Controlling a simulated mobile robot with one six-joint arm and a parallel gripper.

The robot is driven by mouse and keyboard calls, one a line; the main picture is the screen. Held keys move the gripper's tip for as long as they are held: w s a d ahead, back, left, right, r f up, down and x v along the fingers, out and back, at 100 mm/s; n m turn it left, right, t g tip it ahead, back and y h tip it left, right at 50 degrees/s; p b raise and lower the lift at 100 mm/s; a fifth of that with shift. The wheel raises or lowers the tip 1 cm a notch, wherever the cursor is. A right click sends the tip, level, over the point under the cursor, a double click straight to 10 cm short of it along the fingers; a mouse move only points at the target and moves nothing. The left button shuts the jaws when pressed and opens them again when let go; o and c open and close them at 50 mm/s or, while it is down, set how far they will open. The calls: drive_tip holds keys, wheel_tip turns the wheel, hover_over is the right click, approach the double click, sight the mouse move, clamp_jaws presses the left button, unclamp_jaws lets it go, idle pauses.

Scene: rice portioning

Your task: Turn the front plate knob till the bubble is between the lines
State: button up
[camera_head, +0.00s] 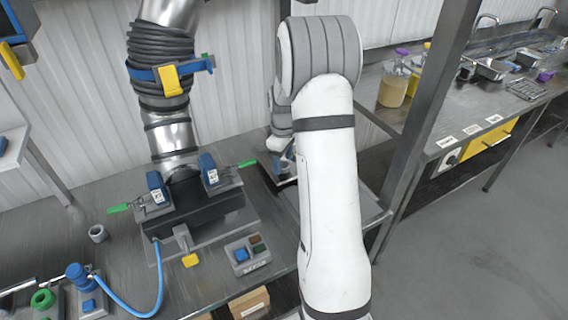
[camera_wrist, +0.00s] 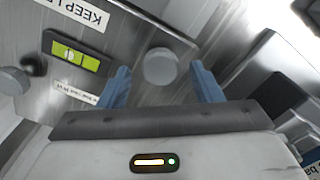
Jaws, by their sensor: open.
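In the wrist view a grey metal plate (camera_wrist: 125,45) carries a round grey knob (camera_wrist: 161,66) and a second round knob (camera_wrist: 14,81) at the left edge. A green level vial (camera_wrist: 76,54) sits between them; a pale bubble shows left of its middle, but its place against the lines is too small to tell. My gripper (camera_wrist: 160,84) is open, its two blue fingers on either side of the first knob with gaps to both. Which knob is the front one is not clear. In the head view my white arm hides most of the plate.
A dark machine with a thick ribbed pipe (camera_head: 161,50), blue clamps and green handles stands left of my arm. A button box (camera_head: 247,255) is in front of it. A steel post (camera_head: 425,120) and a counter with bottles (camera_head: 394,86) are to the right.

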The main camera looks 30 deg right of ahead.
drive_tip(key=shift+f, duration=1.3)
drive_tip(key=shift+c, duration=0.6)
drive_tip(key=c, duration=0.9)
drive_tip(key=shift+o, duration=0.2)
drive_tip(key=shift+m, duration=0.3)
drive_tip(key=shift+f+m+b, duration=0.1)
drive_tip(key=shift+m+b, duration=0.55)
drive_tip(key=shift+m, duration=0.35)
drive_tip(key=m+b, duration=0.1)
drive_tip(key=m, duration=0.2)
drive_tip(key=shift+m+b, duration=0.3)
drive_tip(key=m+b, duration=0.1)
drive_tip(key=m, duration=0.4)
drive_tip(key=shift+m+b, duration=0.3)
